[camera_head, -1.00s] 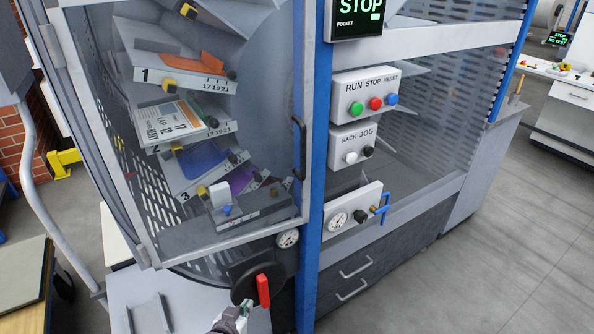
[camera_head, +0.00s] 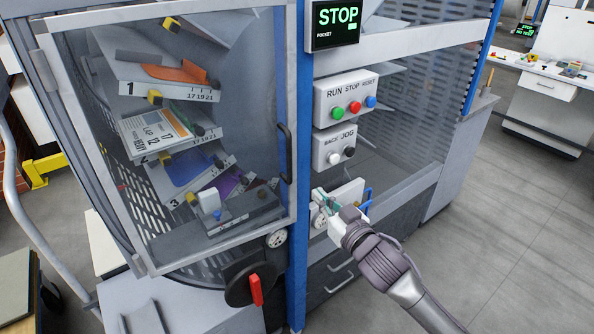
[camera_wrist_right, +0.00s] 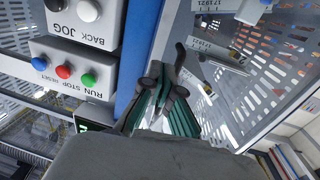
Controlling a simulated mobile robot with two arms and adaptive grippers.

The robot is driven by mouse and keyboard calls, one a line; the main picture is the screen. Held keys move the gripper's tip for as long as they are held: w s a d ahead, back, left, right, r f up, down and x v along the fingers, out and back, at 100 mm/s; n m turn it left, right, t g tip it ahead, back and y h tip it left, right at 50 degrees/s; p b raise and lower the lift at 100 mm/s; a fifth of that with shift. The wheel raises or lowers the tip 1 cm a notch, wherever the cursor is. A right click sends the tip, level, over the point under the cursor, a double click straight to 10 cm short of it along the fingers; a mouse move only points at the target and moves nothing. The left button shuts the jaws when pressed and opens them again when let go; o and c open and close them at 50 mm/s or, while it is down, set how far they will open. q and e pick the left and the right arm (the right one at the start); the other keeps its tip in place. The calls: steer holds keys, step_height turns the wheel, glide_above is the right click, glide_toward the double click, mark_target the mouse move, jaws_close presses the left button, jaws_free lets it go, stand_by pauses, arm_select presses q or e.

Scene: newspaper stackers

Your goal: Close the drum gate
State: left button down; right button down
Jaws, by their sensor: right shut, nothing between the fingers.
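The drum gate (camera_head: 217,130) is a clear panel in a grey metal frame, in front of the drum pockets in the head view. Its dark upright handle (camera_head: 284,153) is near the right edge. That edge lies right beside the blue post (camera_head: 299,250); I cannot tell whether a gap is left. My right gripper (camera_head: 320,201) is shut and empty, right of the post, in front of the gauge panel and lower than the handle. In the right wrist view its green-padded fingers (camera_wrist_right: 172,88) are together, between the post and the gate's mesh side. My left gripper is not in view.
A RUN/STOP/RESET box (camera_head: 346,98) and a BACK/JOG box (camera_head: 340,148) are on the machine above my right gripper. A black wheel with a red handle (camera_head: 255,289) is below the gate. Open floor lies to the right.

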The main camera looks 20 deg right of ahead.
mark_target(294, 168)
steer(key=p+x, duration=0.3)
steer(key=x, duration=0.7)
steer(key=shift+w, duration=0.35)
steer(key=shift+w+a, duration=0.1)
steer(key=shift+a, duration=0.05)
steer(key=shift+w+a+n+y, duration=0.15)
steer(key=shift+w+y, duration=0.1)
steer(key=shift+w, duration=0.2)
steer(key=shift+w+a+n+y, duration=0.15)
steer(key=shift+w+y, duration=0.1)
steer(key=shift+w, duration=0.9)
steer(key=shift+s, duration=0.2)
